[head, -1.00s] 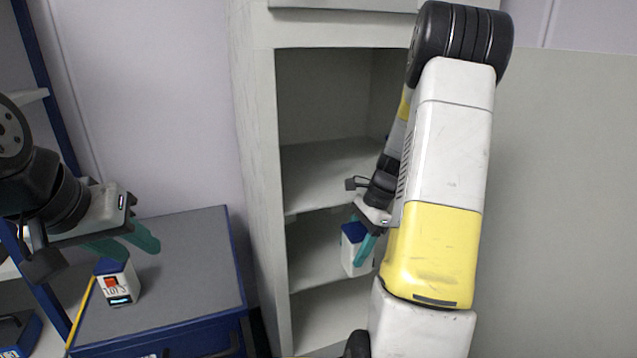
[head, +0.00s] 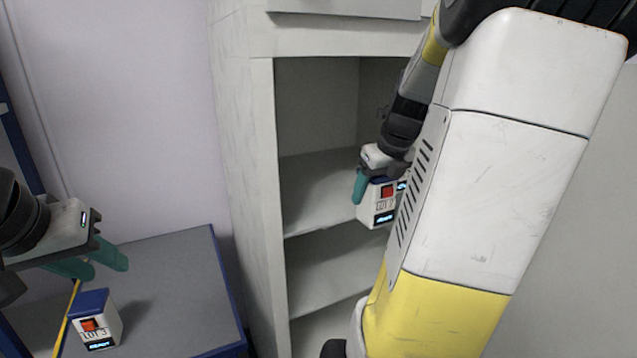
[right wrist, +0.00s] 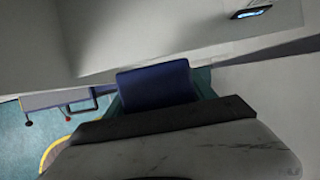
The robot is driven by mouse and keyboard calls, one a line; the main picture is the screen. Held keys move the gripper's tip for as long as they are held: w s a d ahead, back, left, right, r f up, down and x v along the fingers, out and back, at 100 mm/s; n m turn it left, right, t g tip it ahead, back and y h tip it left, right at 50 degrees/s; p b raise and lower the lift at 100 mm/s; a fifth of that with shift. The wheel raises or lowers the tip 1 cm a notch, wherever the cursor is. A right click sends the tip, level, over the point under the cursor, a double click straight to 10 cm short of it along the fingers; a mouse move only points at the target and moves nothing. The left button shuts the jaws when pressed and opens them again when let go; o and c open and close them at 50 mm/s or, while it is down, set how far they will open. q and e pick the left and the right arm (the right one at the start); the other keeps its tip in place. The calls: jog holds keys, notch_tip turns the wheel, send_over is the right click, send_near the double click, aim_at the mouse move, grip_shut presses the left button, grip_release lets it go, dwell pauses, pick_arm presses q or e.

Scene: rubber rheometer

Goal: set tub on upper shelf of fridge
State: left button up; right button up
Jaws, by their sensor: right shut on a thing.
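My right gripper (head: 366,188) is shut on a white tub (head: 376,205) with a red label patch and a small lit display. The tub's dark blue lid (right wrist: 158,85) shows between the teal fingers in the right wrist view. The tub hangs roughly upright at the open front of the pale fridge (head: 246,200), near the height of the upper shelf (head: 310,190). I cannot tell whether it is over the shelf or just before its edge. My arm hides the tub's right side. My left gripper (head: 98,262) is open and empty.
A second white tub (head: 98,325) with a blue lid, marked LOT 3, stands on the grey-topped blue cabinet (head: 170,280) below my left gripper. A lower shelf (head: 330,268) is visibly bare. The fridge's left wall stands close beside the opening.

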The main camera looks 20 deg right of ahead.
jog(key=w, duration=1)
jog(key=shift+a, duration=0.4)
jog(key=w, duration=0.3)
jog(key=shift+w+a+f, duration=0.1)
jog(key=shift+w+f, duration=0.05)
jog(key=shift+w, duration=0.25)
jog(key=shift+s+f, duration=0.1)
jog(key=shift+f, duration=0.45)
jog(key=shift+f, duration=0.15)
jog(key=o, duration=1.7)
jog(key=shift+c, duration=0.2)
